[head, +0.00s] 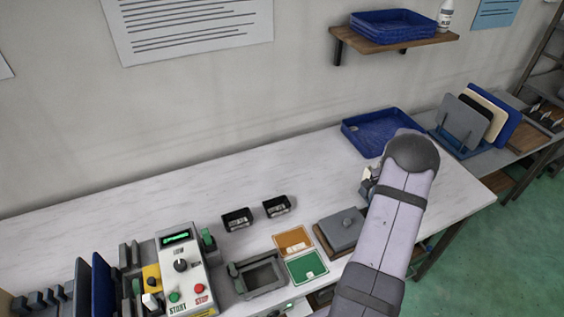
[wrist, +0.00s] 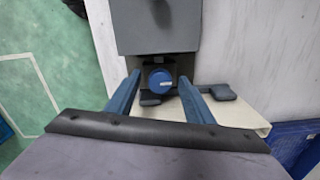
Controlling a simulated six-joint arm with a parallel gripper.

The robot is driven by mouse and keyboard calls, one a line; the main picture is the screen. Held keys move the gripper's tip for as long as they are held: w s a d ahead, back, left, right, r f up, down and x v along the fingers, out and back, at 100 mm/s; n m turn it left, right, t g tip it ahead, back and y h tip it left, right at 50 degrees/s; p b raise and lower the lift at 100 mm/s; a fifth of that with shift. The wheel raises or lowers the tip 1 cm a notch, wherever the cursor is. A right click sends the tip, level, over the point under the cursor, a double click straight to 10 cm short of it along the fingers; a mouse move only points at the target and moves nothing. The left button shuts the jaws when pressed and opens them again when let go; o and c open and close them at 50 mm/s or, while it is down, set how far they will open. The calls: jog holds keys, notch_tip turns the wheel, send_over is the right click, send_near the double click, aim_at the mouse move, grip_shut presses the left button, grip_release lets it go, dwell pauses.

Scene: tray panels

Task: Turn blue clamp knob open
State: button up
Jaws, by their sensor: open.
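The blue clamp knob (wrist: 159,80) is round, with a small white mark on its lower edge, and sits in a dark mount at the edge of a grey block (wrist: 156,30). My gripper (wrist: 159,78) is open, with one blue finger on each side of the knob. A gap shows between each finger and the knob; I cannot tell how far above it the fingertips are. In the head view my arm hides the blue knob and most of the gripper.
A blue tray (head: 352,127) lies at the back of the bench. An orange card (head: 292,240), a green card (head: 306,268) and two small black bins (head: 237,219) lie left of the block. A control box (head: 180,285) stands farther left.

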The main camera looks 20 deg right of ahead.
jog(key=m+p, duration=0.1)
jog(key=m, duration=0.2)
jog(key=shift+r+p, duration=0.15)
jog(key=shift+p, duration=0.15)
notch_tip(320, 180, up, 7)
jog(key=b, duration=0.3)
jog(key=shift+r+b, duration=0.1)
jog(key=shift+b, duration=0.3)
jog(key=w+a+f+n+t+h, duration=0.1)
jog(key=w+a+n+t, duration=0.3)
jog(key=w+a+n, duration=0.8)
jog(key=shift+w+a+b, duration=0.3)
jog(key=shift+w+a, duration=4.85)
jog(key=shift+w, duration=1.75)
